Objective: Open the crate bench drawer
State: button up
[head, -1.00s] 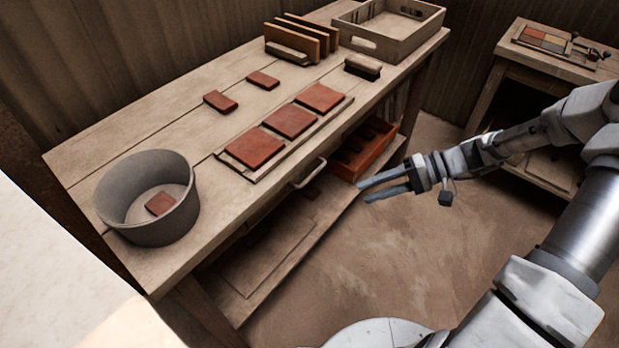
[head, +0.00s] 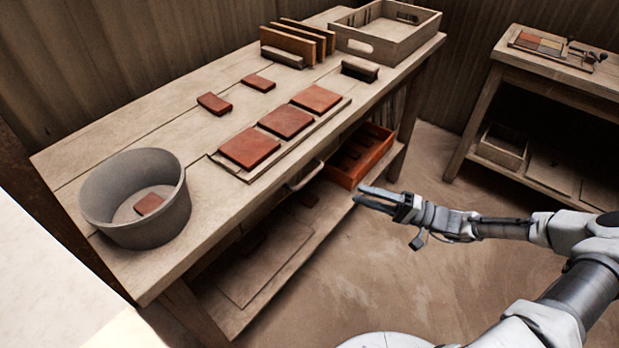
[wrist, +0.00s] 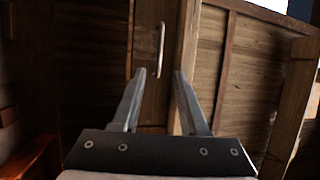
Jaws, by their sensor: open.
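The wooden bench (head: 120,120) runs diagonally across the head view. Its drawer handle (head: 305,175), a pale bar, sticks out below the front edge. In the wrist view the handle (wrist: 161,50) appears upright on a narrow wooden drawer front (wrist: 148,85), which looks flush with the panels around it. My gripper (head: 362,197) is open and empty, in front of the bench and to the right of the handle. In the wrist view my gripper (wrist: 160,74) has its two fingers spread, with the handle beyond and between the tips, not touched.
An orange-red crate (head: 362,155) sits on the bench's lower shelf near my gripper. On top are a grey bucket (head: 135,199), red tiles on a board, a brush (head: 360,69) and a wooden crate (head: 386,30). A side table (head: 560,70) stands right. Floor between is clear.

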aim_at(310, 176)
jog(key=b+x, duration=0.1)
jog(key=x, duration=1.3)
jog(key=shift+a+f+b, duration=0.1)
jog(key=shift+a+b, duration=0.05)
jog(key=shift+b, duration=0.25)
grip_shut()
dwell(0.5)
